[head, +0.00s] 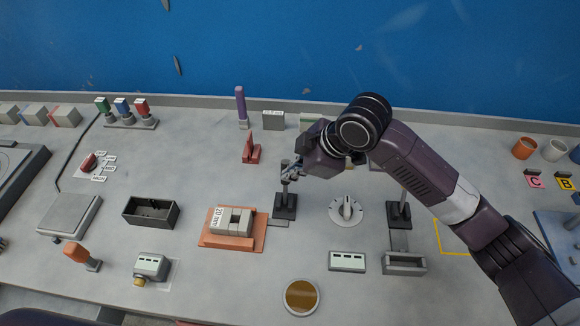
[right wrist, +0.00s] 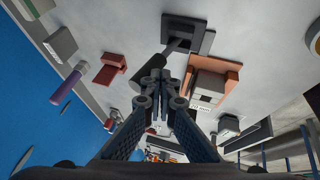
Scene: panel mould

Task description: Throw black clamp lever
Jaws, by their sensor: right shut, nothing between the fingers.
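The black clamp lever (head: 285,190) stands up from a dark square base (head: 285,212) near the middle of the table. In the right wrist view the lever (right wrist: 172,50) slants from its base (right wrist: 200,30) down toward my fingertips. My right gripper (head: 291,170) is at the lever's upper end in the head view. In the right wrist view this gripper (right wrist: 158,76) is shut, with its fingertips together and nothing between them. The fingers overlap the lever's end, so I cannot tell whether they touch it. My left gripper is not in view.
An orange plate (head: 260,238) with a grey block marked 20 mm lies left of the lever. A red bracket (head: 251,152) stands behind it. A white dial (head: 346,211) and another dark post on a base (head: 399,213) are to the right. The blue wall (head: 260,50) closes the back.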

